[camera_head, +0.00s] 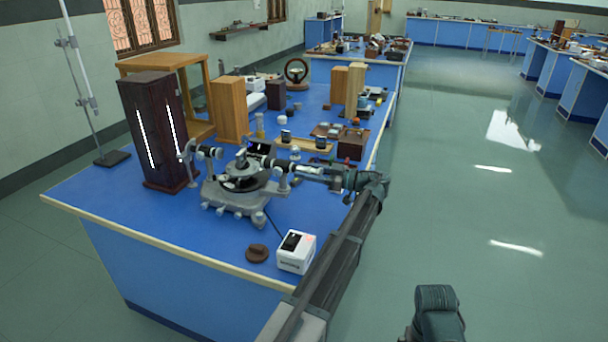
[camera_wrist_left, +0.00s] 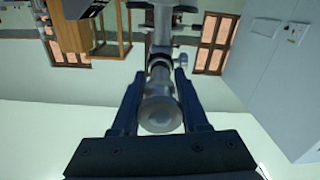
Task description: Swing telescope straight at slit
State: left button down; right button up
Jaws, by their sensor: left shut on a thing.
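The spectrometer (camera_head: 237,202) stands on the blue bench, with its round table in the middle. Its collimator (camera_head: 207,152) points left toward a dark lamp box (camera_head: 158,115) that has glowing slits. The telescope (camera_head: 275,164) extends to the right of the spectrometer, roughly across from the collimator; I cannot tell whether the two line up exactly. My left gripper (camera_head: 322,172) is shut on the telescope's outer end. In the left wrist view, the eyepiece end of the telescope (camera_wrist_left: 160,110) lies between the two fingers. My right gripper is not in view.
A small white box (camera_head: 296,252) and a brown disc (camera_head: 257,253) lie near the bench's front edge. Wooden blocks (camera_head: 229,110) and small parts crowd the bench behind the spectrometer. Open floor (camera_head: 480,220) lies to the right.

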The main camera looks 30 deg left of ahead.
pick_arm(q)
jog(key=c, duration=0.6)
grip_release()
jog(key=shift+d, duration=0.1)
jog(key=d, duration=0.4)
jog(key=w+d, duration=0.1)
jog(key=d, duration=0.8)
jog(key=shift+w+d, duration=0.15)
jog(key=shift+d, duration=0.15)
